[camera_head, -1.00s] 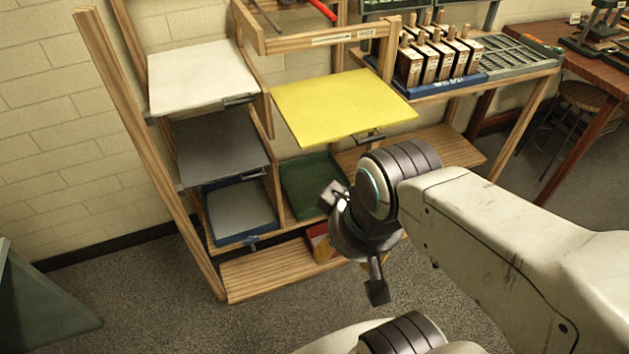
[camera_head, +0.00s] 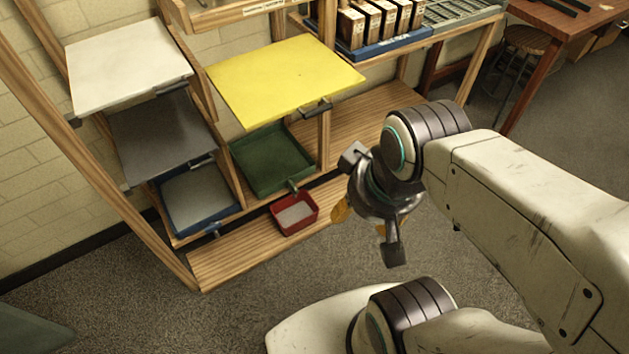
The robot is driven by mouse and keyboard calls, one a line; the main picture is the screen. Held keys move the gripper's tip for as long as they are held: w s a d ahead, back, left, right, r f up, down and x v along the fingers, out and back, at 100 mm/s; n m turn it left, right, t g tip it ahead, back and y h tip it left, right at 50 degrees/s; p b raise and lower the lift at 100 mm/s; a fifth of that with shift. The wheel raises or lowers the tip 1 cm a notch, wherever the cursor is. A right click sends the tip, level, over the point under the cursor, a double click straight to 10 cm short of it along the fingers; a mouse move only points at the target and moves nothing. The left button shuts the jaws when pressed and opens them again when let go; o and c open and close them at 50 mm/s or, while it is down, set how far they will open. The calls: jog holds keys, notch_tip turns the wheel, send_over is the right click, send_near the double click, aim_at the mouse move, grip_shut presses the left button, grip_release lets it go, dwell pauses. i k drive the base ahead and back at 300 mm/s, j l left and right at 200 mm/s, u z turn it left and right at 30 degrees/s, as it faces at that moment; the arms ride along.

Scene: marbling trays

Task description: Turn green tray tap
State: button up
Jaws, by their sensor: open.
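The green tray (camera_head: 255,182) sits on a low shelf of the wooden rack, under the yellow board. The tap's exact handle position is too small to tell. My gripper (camera_head: 365,232) is open and empty, to the right of the tap and apart from it, in front of the rack. Its wrist hides part of the floor and lower shelf behind it.
A yellow board (camera_head: 285,78) juts out above the green tray. A blue tray (camera_head: 200,197) with its own tap is at its left, below grey (camera_head: 160,135) and white boards (camera_head: 128,62). A blue rack of wooden blocks (camera_head: 385,45) stands upper right.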

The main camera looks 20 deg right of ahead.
aim_at(294, 187)
jog(key=i+l+u, duration=0.1)
jog(key=u, duration=0.4)
jog(key=l+u, duration=0.15)
jog(key=u, duration=0.3)
jog(key=i+l+u, duration=0.1)
jog(key=u, duration=0.4)
jog(key=l+u, duration=0.3)
jog(key=u, duration=0.15)
jog(key=l+u, duration=0.2)
jog(key=u, duration=0.3)
jog(key=l+u, duration=0.15)
jog(key=u, duration=0.3)
jog(key=k+l+u, duration=0.15)
jog(key=u, duration=0.35)
